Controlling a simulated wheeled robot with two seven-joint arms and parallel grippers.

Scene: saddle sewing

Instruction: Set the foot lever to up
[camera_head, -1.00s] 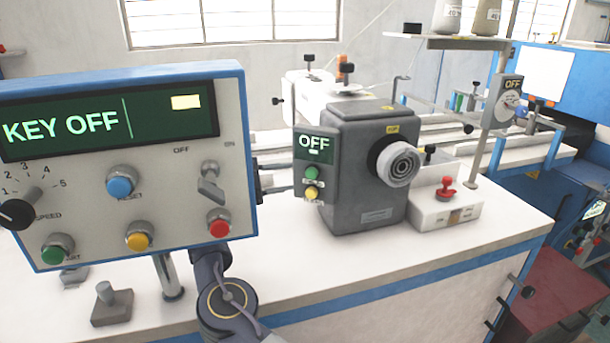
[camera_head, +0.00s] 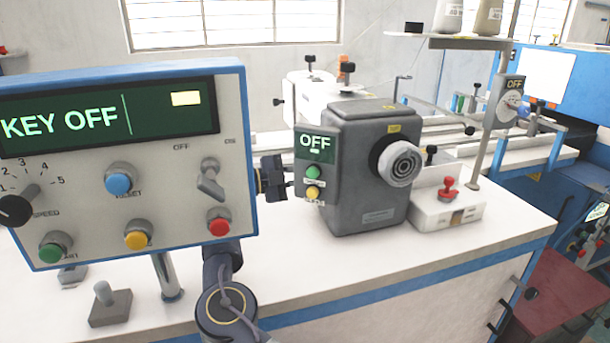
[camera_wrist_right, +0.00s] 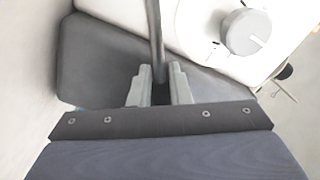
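In the right wrist view, my right gripper (camera_wrist_right: 160,88) has its two pale fingers close together around the end of a thin dark rod (camera_wrist_right: 156,35). I cannot tell whether they press on it, nor for certain that this rod is the foot lever. In the head view, one dark gripper (camera_head: 275,180) shows between the control panel and the grey motor box; it appears to be the right one. Its forearm is partly hidden behind the panel. The foot lever is not clearly seen in the head view. My left gripper does not show.
The control panel (camera_head: 80,185) reads KEY OFF and stands close to the arm. The grey motor box (camera_head: 365,195) with a handwheel (camera_head: 402,162) reads OFF. A white block with a red knob (camera_head: 447,189) stands right of it.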

